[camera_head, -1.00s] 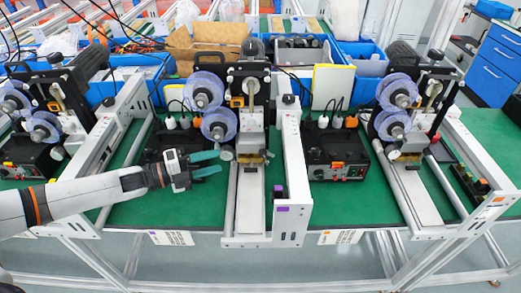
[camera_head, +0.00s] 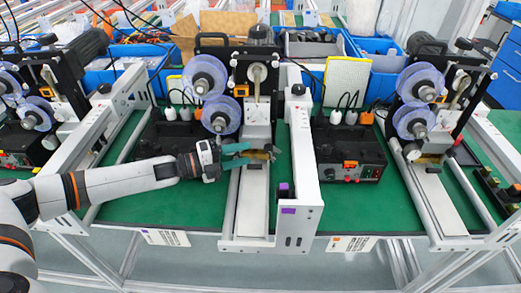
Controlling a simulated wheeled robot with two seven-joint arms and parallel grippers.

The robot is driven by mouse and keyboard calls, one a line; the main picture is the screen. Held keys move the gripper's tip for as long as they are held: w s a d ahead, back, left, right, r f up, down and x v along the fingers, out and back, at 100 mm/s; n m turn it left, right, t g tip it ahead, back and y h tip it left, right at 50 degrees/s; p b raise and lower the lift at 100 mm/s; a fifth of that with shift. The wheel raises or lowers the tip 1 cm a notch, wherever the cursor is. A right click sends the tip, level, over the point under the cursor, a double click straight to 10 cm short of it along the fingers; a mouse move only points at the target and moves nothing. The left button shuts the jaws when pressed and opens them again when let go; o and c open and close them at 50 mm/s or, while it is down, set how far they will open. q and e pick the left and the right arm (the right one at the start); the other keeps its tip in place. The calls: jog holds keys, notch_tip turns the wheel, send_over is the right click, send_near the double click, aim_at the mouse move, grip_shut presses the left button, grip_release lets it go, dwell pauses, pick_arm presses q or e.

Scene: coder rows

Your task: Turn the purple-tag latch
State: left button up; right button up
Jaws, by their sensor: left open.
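A purple tag (camera_head: 288,210) is on the front end of the white machine frame (camera_head: 303,180) at the centre. A small black block (camera_head: 284,190) sits just above the tag; I cannot tell whether it is the latch. My left gripper (camera_head: 247,154) has teal fingers, spread apart and pointing right. Its fingertips are beside a small brass-coloured part (camera_head: 264,154) under the central machine's grey head (camera_head: 257,134). I cannot tell whether they touch it. The gap between the fingers looks empty. My right gripper is not in view.
Clear reels (camera_head: 205,77) hang above my left gripper. A black control box (camera_head: 349,150) stands right of the white frame. The green table top (camera_head: 345,208) is bare in front of that box. Another similar machine (camera_head: 425,110) stands at the right.

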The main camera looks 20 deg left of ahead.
pick_arm(q)
jog(key=x, duration=0.6)
jog(key=shift+b, duration=0.35)
jog(key=shift+c, duration=0.5)
